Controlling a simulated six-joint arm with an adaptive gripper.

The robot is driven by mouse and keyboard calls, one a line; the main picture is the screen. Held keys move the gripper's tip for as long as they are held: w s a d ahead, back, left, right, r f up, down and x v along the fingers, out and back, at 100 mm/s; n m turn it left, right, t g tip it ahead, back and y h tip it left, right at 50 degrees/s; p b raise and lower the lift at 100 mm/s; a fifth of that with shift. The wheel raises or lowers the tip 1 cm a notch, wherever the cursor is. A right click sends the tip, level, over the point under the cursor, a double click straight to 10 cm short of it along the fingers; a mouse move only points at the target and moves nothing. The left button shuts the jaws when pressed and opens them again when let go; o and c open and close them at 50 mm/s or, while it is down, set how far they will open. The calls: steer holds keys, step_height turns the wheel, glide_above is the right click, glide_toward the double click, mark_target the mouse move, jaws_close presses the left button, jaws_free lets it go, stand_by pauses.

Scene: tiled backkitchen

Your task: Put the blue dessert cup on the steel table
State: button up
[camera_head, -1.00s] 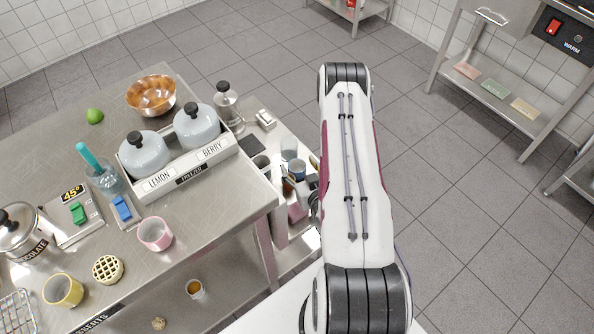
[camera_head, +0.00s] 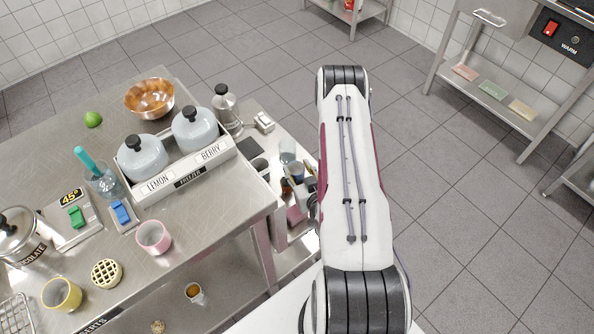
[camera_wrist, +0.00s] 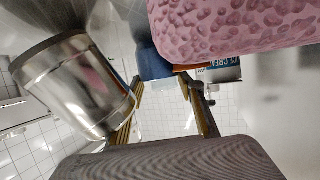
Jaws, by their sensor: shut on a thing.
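The blue dessert cup (camera_head: 297,171) is on or just above the crowded side counter, right of the steel table (camera_head: 205,205). My gripper (camera_wrist: 165,85) is shut on the blue cup, which shows in the wrist view (camera_wrist: 152,64) between the fingertips. A pink speckled thing in front hides part of the cup there. In the head view my arm covers most of the gripper. Whether the cup touches the counter cannot be told. A pink cup (camera_head: 153,238) and a yellow cup (camera_head: 62,294) stand on the steel table.
A steel canister (camera_wrist: 75,85) and the pink speckled thing (camera_wrist: 235,25) are close to my fingers. A clear glass (camera_head: 287,150) stands behind the blue cup. The white freezer box (camera_head: 200,166) stands near the table's right edge. Bare tabletop lies right of the pink cup.

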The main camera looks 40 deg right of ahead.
steer(key=shift+s+a+f+g, duration=0.1)
steer(key=shift+s+f+g, duration=0.25)
steer(key=shift+f, duration=0.15)
steer(key=shift+w+r, duration=0.2)
steer(key=shift+r, duration=4.9)
steer(key=shift+c, duration=0.5)
